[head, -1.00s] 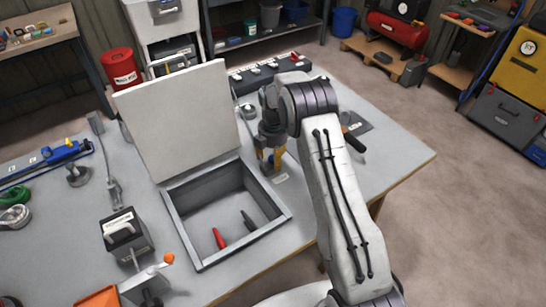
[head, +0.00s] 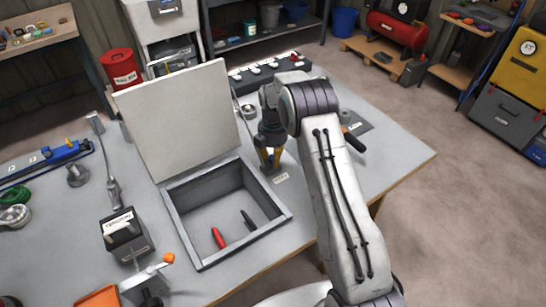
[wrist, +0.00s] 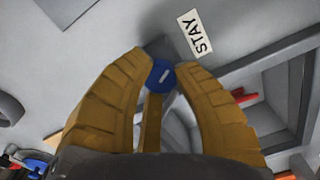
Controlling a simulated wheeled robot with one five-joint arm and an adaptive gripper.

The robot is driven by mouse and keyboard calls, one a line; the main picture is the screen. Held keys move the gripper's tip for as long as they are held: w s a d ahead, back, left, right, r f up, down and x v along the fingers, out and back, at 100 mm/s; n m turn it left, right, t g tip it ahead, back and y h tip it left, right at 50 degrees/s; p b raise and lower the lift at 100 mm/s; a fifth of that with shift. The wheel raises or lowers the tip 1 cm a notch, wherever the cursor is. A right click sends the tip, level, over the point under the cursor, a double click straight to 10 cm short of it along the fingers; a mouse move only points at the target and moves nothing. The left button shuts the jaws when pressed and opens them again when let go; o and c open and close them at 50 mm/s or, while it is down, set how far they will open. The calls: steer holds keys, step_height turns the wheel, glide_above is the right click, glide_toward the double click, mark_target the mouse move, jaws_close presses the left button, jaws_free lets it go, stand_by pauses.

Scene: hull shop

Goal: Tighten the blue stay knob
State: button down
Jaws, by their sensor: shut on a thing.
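The blue stay knob (wrist: 161,76) is a small round knob with a pale mark on its face, on a grey mount. It sits between the tips of my gripper's yellow fingers in the wrist view (wrist: 163,64), which are shut on it. A white label reading STAY (wrist: 195,33) lies beside it.
The open box (head: 180,231) holds a red and a dark tool, and its pale lid (head: 178,122) stands up left of my gripper. A black-handled tool (head: 354,142) lies right. The bench's right front is clear.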

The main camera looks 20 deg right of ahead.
steer(key=shift+f, duration=0.15)
steer(key=shift+s+f+m+b, duration=0.1)
steer(key=shift+m+b, duration=0.55)
steer(key=shift+m, duration=0.35)
steer(key=m+b, duration=0.1)
steer(key=m, duration=0.2)
steer(key=m+b, duration=0.2)
steer(key=m, duration=0.4)
steer(key=shift+m, duration=0.4)
steer(key=m, duration=0.6)
steer(key=shift+b, duration=0.3)
steer(key=m, duration=0.5)
steer(key=shift+m, duration=0.4)
steer(key=c, duration=0.9)
jaws_free()
